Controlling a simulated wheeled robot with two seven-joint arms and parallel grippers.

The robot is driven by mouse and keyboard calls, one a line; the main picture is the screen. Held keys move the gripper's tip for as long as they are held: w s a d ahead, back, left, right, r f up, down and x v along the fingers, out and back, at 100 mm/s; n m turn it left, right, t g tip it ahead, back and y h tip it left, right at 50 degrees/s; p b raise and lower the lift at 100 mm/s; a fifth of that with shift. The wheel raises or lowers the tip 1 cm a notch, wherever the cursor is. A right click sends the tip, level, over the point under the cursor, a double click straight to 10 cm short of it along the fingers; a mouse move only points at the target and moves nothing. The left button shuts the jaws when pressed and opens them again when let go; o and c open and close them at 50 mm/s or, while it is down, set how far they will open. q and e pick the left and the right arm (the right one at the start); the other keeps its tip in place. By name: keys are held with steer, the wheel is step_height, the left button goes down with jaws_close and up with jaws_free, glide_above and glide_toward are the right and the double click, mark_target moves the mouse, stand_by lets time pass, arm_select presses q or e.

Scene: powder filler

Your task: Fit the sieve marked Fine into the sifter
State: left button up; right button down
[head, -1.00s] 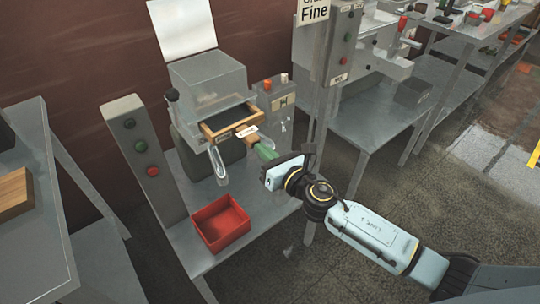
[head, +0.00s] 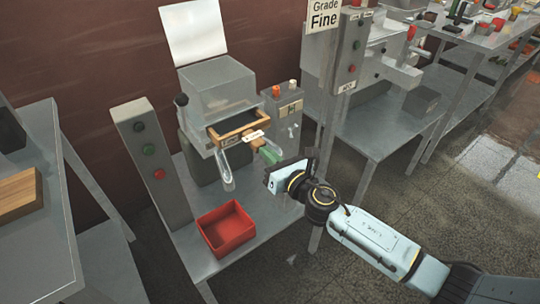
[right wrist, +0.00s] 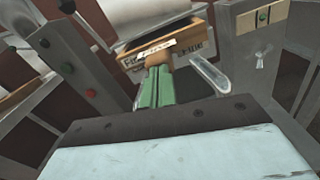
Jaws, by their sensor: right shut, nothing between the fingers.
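The wooden-framed sieve (head: 238,124) lies in the front opening of the sifter (head: 212,90). My right gripper (head: 268,154), with green fingers, is shut and empty, just in front of the handle. I cannot tell whether they touch. Clear looped clamps hang either side of the sieve; the right one (right wrist: 210,76) shows in the wrist view. My left gripper is out of view.
A sign (head: 324,14) reads "Grade Fine". A red bin (head: 227,228) stands on the table's front part. A grey button post (head: 149,160) stands left of the sifter, and a control box (head: 284,110) stands right. A wooden block (head: 18,193) lies on the left table.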

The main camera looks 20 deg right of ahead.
mark_target(255, 142)
steer(key=shift+b+x, duration=0.55)
steer(key=shift+x, duration=1.95)
steer(key=shift+w+f, duration=0.1)
steer(key=shift+w, duration=0.05)
steer(key=shift+w+a, duration=0.1)
steer(key=shift+a, duration=0.1)
steer(key=shift+w, duration=0.3)
steer(key=shift+p+v, duration=0.4)
steer(key=shift+v, duration=1)
steer(key=v, duration=1.3)
